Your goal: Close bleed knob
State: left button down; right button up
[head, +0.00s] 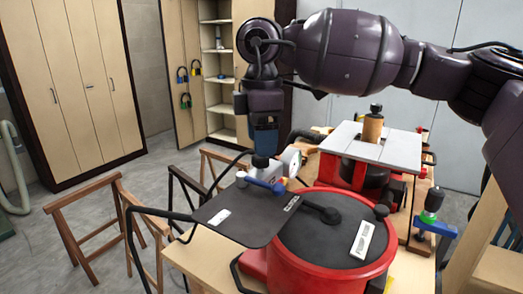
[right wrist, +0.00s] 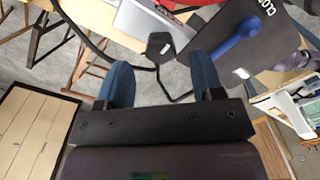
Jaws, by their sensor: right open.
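A blue lever-shaped knob (head: 265,184), which looks like the bleed knob, sits at the edge of a dark plate (head: 232,217) beside the red vessel (head: 318,258). In the right wrist view the blue knob (right wrist: 238,40) lies to the right of the fingers, by white lettering that is partly cut off. My right gripper (head: 265,140) points down above and behind the knob, apart from it. Its two blue fingers (right wrist: 160,78) are spread with nothing between them. My left gripper is not in view.
Black bent tubing (head: 150,212) runs around the plate's left side. A white-topped red machine (head: 385,148) stands behind the vessel. Wooden trestles (head: 85,215) stand on the floor at left.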

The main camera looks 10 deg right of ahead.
notch_tip(320, 180, up, 8)
jog(key=shift+f, duration=0.2)
dwell(0.4)
